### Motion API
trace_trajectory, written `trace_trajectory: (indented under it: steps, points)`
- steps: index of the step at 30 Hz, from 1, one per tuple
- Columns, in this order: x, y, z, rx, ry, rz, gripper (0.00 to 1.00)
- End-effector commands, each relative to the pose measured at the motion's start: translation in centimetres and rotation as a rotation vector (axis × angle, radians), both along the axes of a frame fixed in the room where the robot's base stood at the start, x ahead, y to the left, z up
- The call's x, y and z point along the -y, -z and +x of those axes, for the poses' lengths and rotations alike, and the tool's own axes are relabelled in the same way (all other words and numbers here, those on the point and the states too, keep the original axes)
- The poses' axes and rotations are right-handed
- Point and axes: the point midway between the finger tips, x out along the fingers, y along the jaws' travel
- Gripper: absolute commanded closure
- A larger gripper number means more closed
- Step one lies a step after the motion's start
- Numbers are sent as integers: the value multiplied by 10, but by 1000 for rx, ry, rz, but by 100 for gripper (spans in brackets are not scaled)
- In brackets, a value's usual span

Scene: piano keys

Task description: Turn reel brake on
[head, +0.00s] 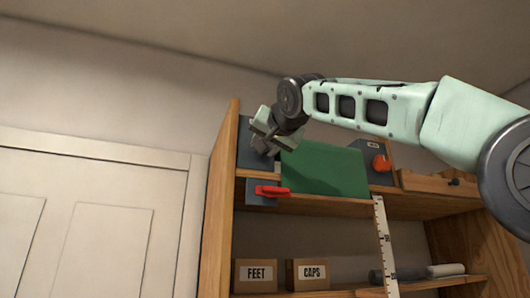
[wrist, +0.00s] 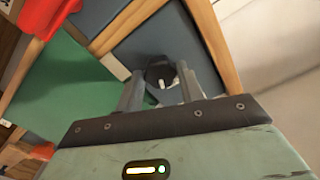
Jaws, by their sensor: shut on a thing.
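My gripper (head: 262,143) is at the upper left of the wooden shelf unit, in front of a blue-grey panel (head: 245,158). In the wrist view, my gripper (wrist: 160,86) has its two fingers around a small dark part (wrist: 158,70) on the blue-grey panel (wrist: 150,38) and is shut on it. The fingers hide much of this part, and a small pale piece shows beside it. A red lever (head: 272,190) lies about level on a plate at the shelf edge; red also shows in the wrist view (wrist: 45,14). No label reading reel brake is legible, so I cannot tell which control it is.
A green board (head: 325,171) stands right of my gripper. An orange knob (head: 381,163) is on another panel beyond it. Boxes marked FEET (head: 258,276) and CAPS (head: 307,274) sit below, near a white ruler (head: 385,245). The unit's left side (head: 219,200) is close to my gripper.

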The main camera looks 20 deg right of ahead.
Motion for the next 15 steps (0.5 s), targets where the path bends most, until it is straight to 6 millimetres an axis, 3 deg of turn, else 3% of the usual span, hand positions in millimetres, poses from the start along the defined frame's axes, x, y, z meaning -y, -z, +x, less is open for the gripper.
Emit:
trace_trajectory:
  steps: [15]
  points:
    - [0,1,0,2,1,491,85]
